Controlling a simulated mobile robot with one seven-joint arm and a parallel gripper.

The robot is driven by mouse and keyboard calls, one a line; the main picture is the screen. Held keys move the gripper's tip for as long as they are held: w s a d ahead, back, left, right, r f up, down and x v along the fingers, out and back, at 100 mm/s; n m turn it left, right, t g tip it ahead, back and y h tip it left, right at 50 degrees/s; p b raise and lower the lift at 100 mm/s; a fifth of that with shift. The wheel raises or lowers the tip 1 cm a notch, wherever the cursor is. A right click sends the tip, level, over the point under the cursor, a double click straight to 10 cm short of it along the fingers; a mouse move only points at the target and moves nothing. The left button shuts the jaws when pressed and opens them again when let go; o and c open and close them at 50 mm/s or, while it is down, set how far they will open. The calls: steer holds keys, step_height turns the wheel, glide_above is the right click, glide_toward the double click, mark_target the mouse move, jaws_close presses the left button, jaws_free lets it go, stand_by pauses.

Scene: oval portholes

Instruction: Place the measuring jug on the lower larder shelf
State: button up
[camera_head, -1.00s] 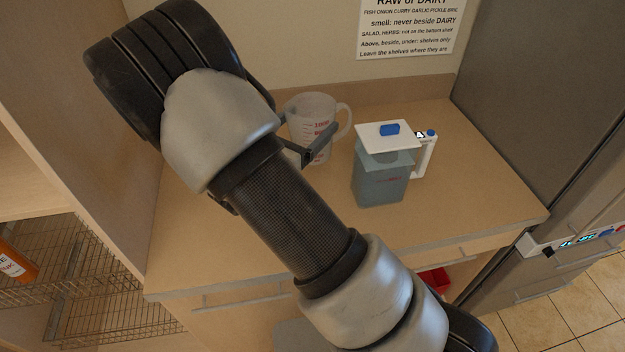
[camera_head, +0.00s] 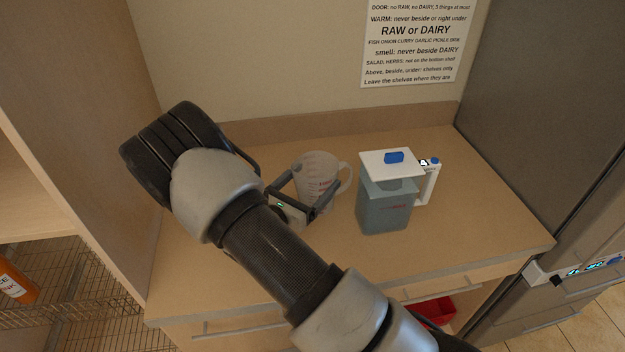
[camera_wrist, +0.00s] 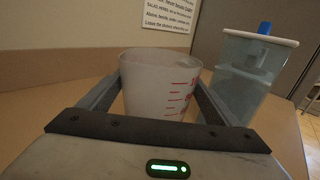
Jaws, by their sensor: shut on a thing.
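The measuring jug (camera_head: 318,172) is a translucent white jug with red markings and a handle on its right side. It stands upright on the wooden counter. My gripper (camera_head: 303,190) reaches it from the front left, with one finger on each side of its body, shut on it. In the wrist view the jug (camera_wrist: 158,88) sits between both fingers, its lower part hidden behind the gripper's body. The wire larder shelf (camera_head: 70,310) at the lower left shows only in part, beside the counter.
A blue-grey filter pitcher (camera_head: 385,208) with a white lid stands close to the jug's right. A printed notice (camera_head: 415,42) hangs on the back wall. An orange bottle (camera_head: 15,283) is on the larder shelf. A grey fridge (camera_head: 540,110) bounds the right side.

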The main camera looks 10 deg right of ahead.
steer(key=shift+f, duration=0.2)
steer(key=o, duration=0.8)
steer(key=shift+f, duration=0.1)
steer(key=o, duration=0.4)
steer(key=shift+r, duration=0.2)
